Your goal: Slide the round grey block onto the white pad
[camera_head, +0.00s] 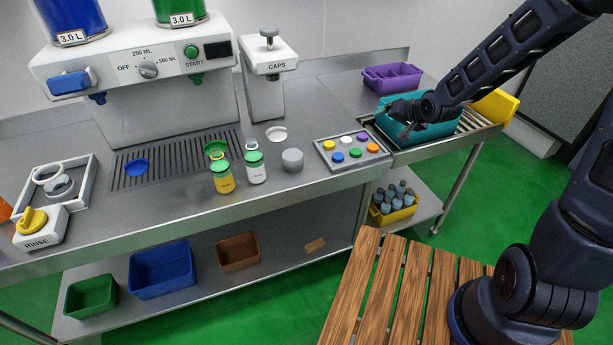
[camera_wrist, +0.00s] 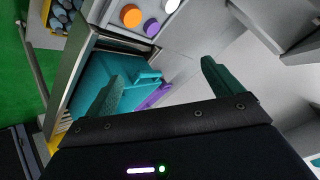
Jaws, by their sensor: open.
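The round grey block (camera_head: 292,161) stands on the steel counter, right of the white-bodied bottle with a green cap (camera_head: 255,168). The round white pad (camera_head: 276,134) lies flat on the counter behind the block, slightly to its left. The two are apart. My gripper (camera_head: 404,128) is far to the right, over the teal crate (camera_head: 440,128). In the wrist view my gripper (camera_wrist: 160,80) shows two spread fingers with nothing between them. The block and pad do not show in the wrist view.
A tray of coloured caps (camera_head: 327,154) lies right of the block. A yellow bottle (camera_head: 223,180) stands left of the white one. The CAPS dispenser (camera_head: 267,85) rises behind the pad. A purple crate (camera_head: 392,77) sits behind the teal one. The counter in front of the block is clear.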

